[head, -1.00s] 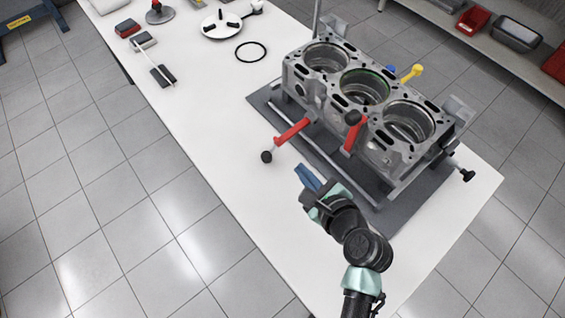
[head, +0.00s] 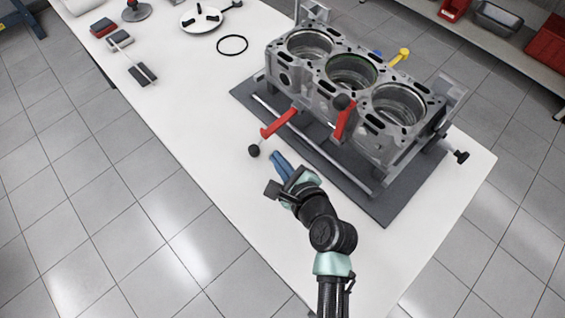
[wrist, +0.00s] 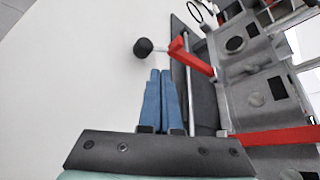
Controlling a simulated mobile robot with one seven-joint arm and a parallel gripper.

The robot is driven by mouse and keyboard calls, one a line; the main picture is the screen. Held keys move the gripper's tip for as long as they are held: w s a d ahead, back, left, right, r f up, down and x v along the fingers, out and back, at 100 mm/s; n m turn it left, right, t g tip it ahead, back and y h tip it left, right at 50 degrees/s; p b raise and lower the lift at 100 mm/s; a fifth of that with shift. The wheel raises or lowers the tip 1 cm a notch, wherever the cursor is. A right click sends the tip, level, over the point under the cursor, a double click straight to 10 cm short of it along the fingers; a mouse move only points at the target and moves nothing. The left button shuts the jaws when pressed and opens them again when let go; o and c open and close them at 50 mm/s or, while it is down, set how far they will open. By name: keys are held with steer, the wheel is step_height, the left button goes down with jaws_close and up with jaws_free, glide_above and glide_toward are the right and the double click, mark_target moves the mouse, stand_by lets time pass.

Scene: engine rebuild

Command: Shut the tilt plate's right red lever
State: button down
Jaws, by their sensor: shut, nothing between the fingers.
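The tilt plate (head: 385,208) lies on the table under the grey engine block (head: 320,95). My gripper (head: 276,157) is shut and empty, blue fingers (wrist: 160,74) just short of the left lever's knob, left of the right lever.
A yellow lever (head: 400,57) is behind the block. A black-knobbed rod (head: 460,156) juts out at the plate's right. A black ring (head: 232,44) and a white plate (head: 202,20) lie at the back. The white table left of my gripper is clear.

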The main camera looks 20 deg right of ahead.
mark_target(275, 128)
steer(key=x, duration=0.5)
steer(key=shift+w+f+b, duration=0.15)
steer(key=shift+w+b, duration=0.15)
steer(key=shift+w, duration=0.1)
steer(key=shift+r+m+p, duration=0.3)
steer(key=shift+r+p, duration=0.2)
steer(key=shift+p, duration=0.5)
